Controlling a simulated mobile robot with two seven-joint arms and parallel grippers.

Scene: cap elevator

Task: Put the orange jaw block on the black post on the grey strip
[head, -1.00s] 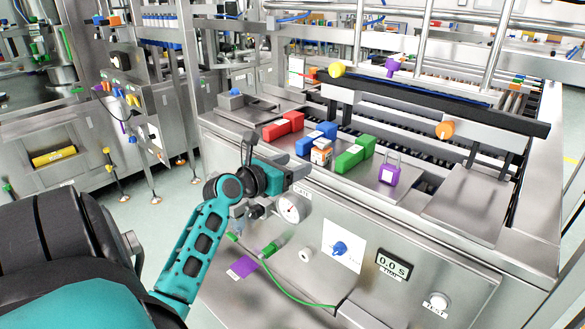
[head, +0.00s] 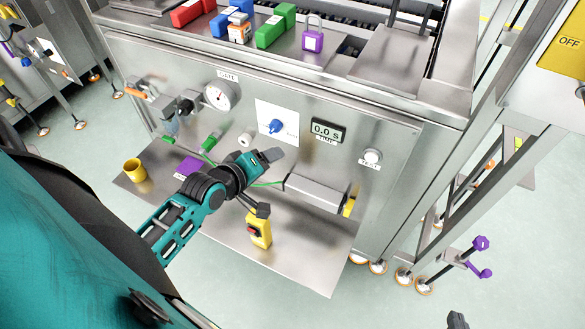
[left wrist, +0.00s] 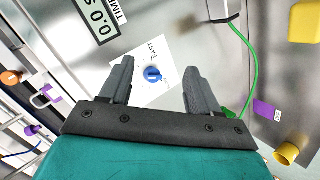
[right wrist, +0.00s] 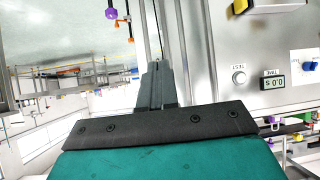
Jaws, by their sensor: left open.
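In the head view a small orange block (head: 239,34) with a pale label stands on the machine top, in front of a blue block. I cannot tell whether it is the jaw block. The black post and grey strip are not clearly identifiable. My left gripper (head: 272,162) is in front of the machine's front panel. In the left wrist view its fingers (left wrist: 152,88) are apart and empty, facing a blue knob (left wrist: 153,74). The tip of my right gripper (head: 457,320) shows at the bottom edge. In the right wrist view its fingers (right wrist: 155,85) look together, with nothing visible between them.
Red (head: 192,11) and green (head: 276,25) blocks and a purple padlock (head: 313,36) are on the machine top. A lower shelf (head: 315,262) carries a yellow cup (head: 134,170) and a yellow block (head: 259,230). A green cable crosses the panel.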

